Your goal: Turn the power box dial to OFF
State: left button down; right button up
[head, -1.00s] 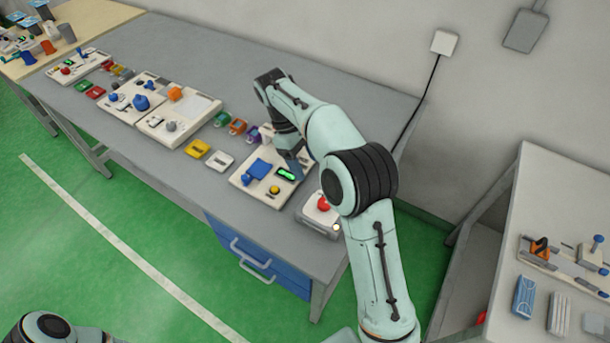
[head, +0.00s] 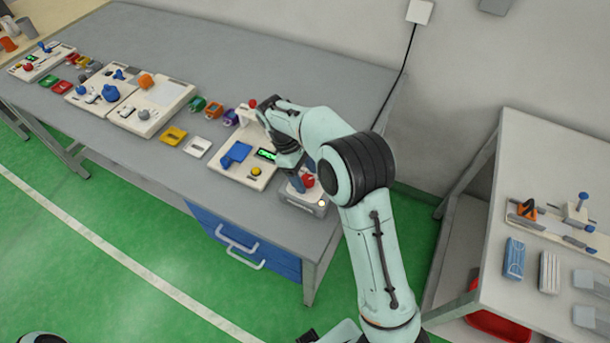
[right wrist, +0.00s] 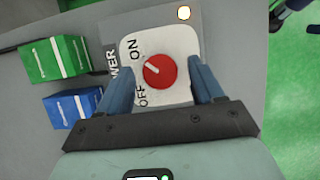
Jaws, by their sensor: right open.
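The power box (head: 314,208) stands at the near right corner of the grey workbench. In the right wrist view its white plate (right wrist: 182,43) carries a round red dial (right wrist: 165,74). The dial's white mark points to the upper left, toward the ON label; the OFF label is lower down.
A green box (right wrist: 54,58) and a blue box (right wrist: 74,107) lie beside the power box in the right wrist view. A panel (head: 225,172) with a lit green display is left of it. A side table (head: 550,150) stands at the right.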

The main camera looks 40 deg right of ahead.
jog(key=c, duration=1.1)
jog(key=shift+o, duration=0.2)
jog(key=shift+n, duration=0.4)
jog(key=n+t+h, duration=0.1)
jog(key=n, duration=0.2)
jog(key=shift+s+a+n, duration=0.1)
jog(key=shift+n, duration=0.3)
jog(key=n, duration=0.2)
jog(key=n+t+h, duration=0.1)
jog(key=n, duration=0.1)
jog(key=shift+s+a+t, duration=0.1)
jog(key=shift+s+t, duration=0.05)
jog(key=shift+t, duration=0.15)
jog(key=n+t, duration=0.1)
jog(key=n, duration=0.4)
jog(key=shift+s+t, duration=0.2)
jog(key=shift+t, duration=0.2)
jog(key=shift+s+n+t+p, duration=0.1)
jog(key=shift+n+t+p, duration=0.5)
jog(key=shift+n, duration=1.6)
